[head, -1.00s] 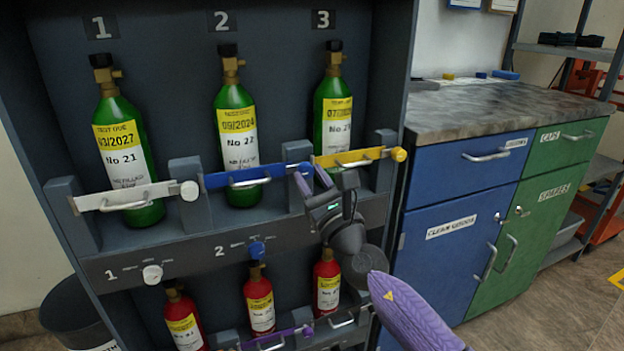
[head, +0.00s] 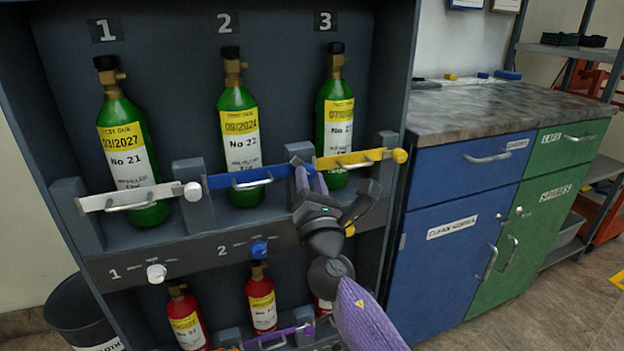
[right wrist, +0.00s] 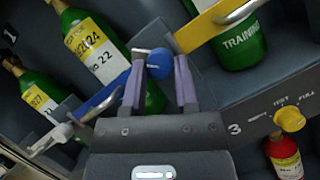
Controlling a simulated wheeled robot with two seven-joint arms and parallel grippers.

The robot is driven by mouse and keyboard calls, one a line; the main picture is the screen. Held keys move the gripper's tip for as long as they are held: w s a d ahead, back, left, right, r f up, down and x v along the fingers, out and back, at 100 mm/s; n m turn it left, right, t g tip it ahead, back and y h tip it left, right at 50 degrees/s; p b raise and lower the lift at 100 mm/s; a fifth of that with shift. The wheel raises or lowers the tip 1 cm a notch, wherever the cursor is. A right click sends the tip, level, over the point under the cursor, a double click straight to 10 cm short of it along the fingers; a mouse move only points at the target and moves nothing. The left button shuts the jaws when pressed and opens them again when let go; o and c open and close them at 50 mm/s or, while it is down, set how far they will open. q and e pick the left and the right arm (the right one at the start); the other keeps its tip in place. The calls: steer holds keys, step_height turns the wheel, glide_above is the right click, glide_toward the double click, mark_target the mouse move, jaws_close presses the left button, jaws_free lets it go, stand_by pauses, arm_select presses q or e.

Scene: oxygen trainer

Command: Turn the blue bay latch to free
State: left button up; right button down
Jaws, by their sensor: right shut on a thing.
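The blue bay latch (head: 238,180) is a flat bar with a metal handle, lying nearly level across green cylinder No 22 (head: 238,140) in bay 2. In the right wrist view the blue bar (right wrist: 100,102) runs up to a round blue knob (right wrist: 159,63). My right gripper (head: 307,178) is at the bar's right end; in the right wrist view its two purple fingers (right wrist: 160,75) are shut on the blue knob, one on each side. In the head view the gripper hides the knob. My left gripper is not in view.
A white bar (head: 135,198) crosses bay 1 and a yellow bar (head: 350,159) crosses bay 3, close to my right gripper. Below are a white knob (head: 156,273), a blue knob (head: 259,249) and red cylinders (head: 262,298). A cabinet (head: 455,240) stands to the right.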

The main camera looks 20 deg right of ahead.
steer(key=m+h, duration=0.1)
steer(key=m, duration=0.1)
steer(key=m+g, duration=0.1)
steer(key=m, duration=0.1)
steer(key=shift+a+r+h+p, duration=0.1)
steer(key=shift+a+h+p, duration=0.05)
steer(key=shift+h+p, duration=0.25)
steer(key=m, duration=0.2)
steer(key=m+g+h+p, duration=0.1)
steer(key=m, duration=0.1)
steer(key=shift+r+h, duration=0.15)
steer(key=shift+h, duration=0.15)
steer(key=shift+a+m+g+p, duration=0.1)
steer(key=shift+m+g+p, duration=0.75)
steer(key=shift+m, duration=1.05)
steer(key=shift+c, duration=1.8)
jaws_free()
